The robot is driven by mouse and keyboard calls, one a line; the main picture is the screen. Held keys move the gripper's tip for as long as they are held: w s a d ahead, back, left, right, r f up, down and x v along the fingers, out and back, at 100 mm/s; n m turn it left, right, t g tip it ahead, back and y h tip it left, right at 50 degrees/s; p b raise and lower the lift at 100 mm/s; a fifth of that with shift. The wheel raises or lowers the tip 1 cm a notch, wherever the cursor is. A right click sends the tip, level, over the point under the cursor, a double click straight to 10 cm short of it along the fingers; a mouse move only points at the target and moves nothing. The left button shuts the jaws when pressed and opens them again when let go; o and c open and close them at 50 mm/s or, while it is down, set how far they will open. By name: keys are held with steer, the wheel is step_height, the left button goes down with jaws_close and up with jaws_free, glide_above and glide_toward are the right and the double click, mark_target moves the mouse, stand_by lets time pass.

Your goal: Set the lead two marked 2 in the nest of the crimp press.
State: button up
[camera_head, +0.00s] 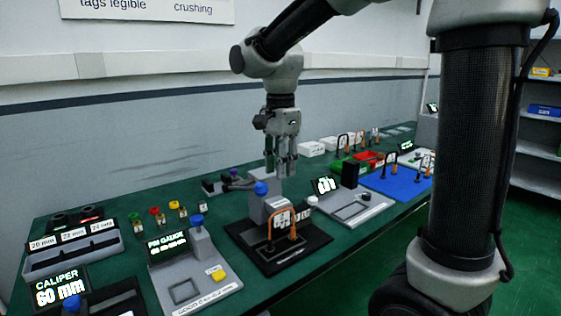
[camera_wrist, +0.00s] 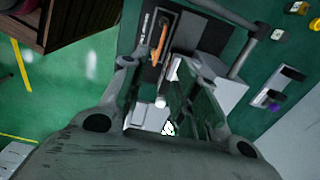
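My gripper (camera_head: 282,160) hangs fingers down above and behind a grey press with a blue knob (camera_head: 262,189) on a black base (camera_head: 250,240), which appears to be the crimp press. A lead (camera_head: 295,222), an arch with orange and black ends and a white tag, stands upright on the black base in front of the press. The tag's number is too small to read surely. The lead's orange end also shows in the wrist view (camera_wrist: 160,42), beyond my fingertips and apart from them. My gripper shows open and empty in the wrist view (camera_wrist: 168,75).
A pin gauge (camera_head: 168,244) stands left of the press and a grey device with a display (camera_head: 326,186) right of it. Several leads stand on a blue mat (camera_head: 395,186) farther right, near a red tray (camera_head: 368,161). A caliper display (camera_head: 60,287) is at front left.

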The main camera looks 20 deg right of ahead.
steer(key=s+d+n+t, duration=0.4)
steer(key=s+d+n, duration=1)
steer(key=s, duration=0.5)
steer(key=shift+d+r, duration=0.25)
steer(key=shift+d, duration=0.2)
